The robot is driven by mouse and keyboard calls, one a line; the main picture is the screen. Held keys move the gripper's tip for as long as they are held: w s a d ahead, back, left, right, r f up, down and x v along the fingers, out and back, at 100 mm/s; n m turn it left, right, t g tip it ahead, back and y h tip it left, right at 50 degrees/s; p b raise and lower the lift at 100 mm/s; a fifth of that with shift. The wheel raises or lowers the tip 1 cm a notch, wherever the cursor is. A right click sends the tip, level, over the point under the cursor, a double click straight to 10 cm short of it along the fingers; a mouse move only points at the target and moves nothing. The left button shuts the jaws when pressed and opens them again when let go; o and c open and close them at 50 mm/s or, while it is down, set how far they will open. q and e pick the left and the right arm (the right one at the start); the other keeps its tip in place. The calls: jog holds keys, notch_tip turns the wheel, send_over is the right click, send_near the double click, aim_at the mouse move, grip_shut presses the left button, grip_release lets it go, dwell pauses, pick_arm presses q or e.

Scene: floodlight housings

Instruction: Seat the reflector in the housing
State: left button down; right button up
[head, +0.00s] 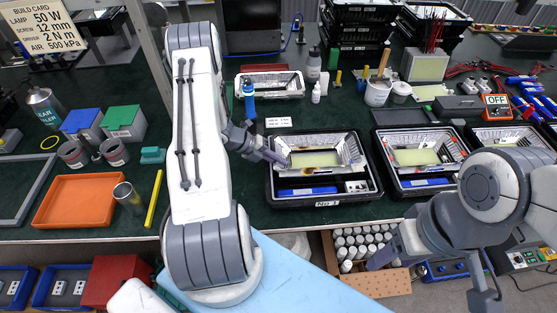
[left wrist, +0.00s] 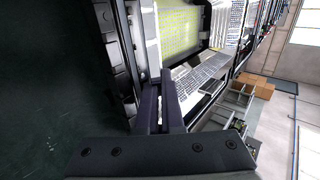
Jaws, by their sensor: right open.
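The black housing marked No 1 (head: 322,201) stands near the front edge of the table. A shiny reflector (head: 343,146) with flared walls and a pale yellow panel is in or just over its upper part; I cannot tell whether it is fully down. It also shows in the left wrist view (left wrist: 205,72). My left gripper (head: 281,159) is at the reflector's left wall. Its fingers (left wrist: 162,85) are close together and appear shut on the wall. My right gripper (head: 378,262) is open and empty, low in front of the table.
Two similar housings (head: 421,187) (head: 470,131) stand to the right. Another shiny tray-shaped part (head: 270,83) lies behind. An orange tray (head: 75,200), a metal cup (head: 127,196) and a yellow stick (head: 153,198) lie left. A bottle crate (head: 372,283) sits below my right gripper.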

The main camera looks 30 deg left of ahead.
pick_arm(q)
jog(key=shift+f+b, duration=0.35)
jog(key=shift+f, duration=0.15)
jog(key=shift+r, duration=0.15)
jog(key=shift+r+p, duration=1.3)
jog(key=shift+r, duration=0.35)
dwell(0.7)
jog(key=shift+f+b, duration=1.6)
jog(key=shift+f, duration=0.2)
jog(key=c, duration=1)
grip_release()
jog(key=shift+r, duration=0.1)
jog(key=shift+s, duration=0.1)
jog(key=shift+a, duration=0.1)
